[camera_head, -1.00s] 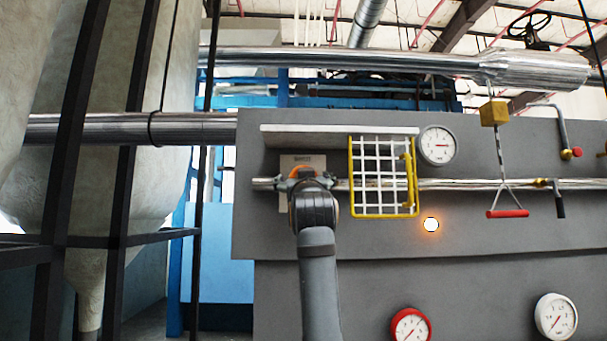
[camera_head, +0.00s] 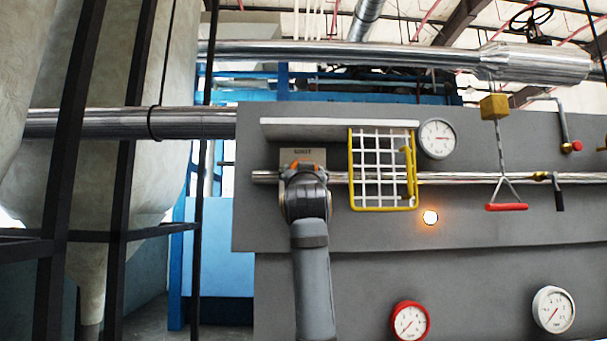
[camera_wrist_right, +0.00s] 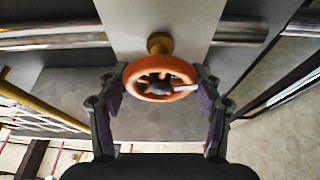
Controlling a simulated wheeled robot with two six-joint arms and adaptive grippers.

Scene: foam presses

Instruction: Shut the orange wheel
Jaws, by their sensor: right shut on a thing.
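The orange wheel (camera_wrist_right: 161,78) is a small handwheel on a brass stem, facing me in the right wrist view. My right gripper (camera_wrist_right: 160,88) has one finger on each side of its rim and is shut on it. In the head view, only the top of the orange wheel (camera_head: 305,166) shows, in front of a light label plate (camera_head: 302,153). My right gripper (camera_head: 305,185) and wrist cover the rest of it there, so its fingers are hidden. My left gripper is not in view.
A yellow-framed wire cage (camera_head: 382,208) stands close to the right of my right gripper, under a light shelf (camera_head: 340,124). A shiny pipe (camera_head: 450,179) runs along the grey panel. Further right hangs a red-handled pull (camera_head: 506,207).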

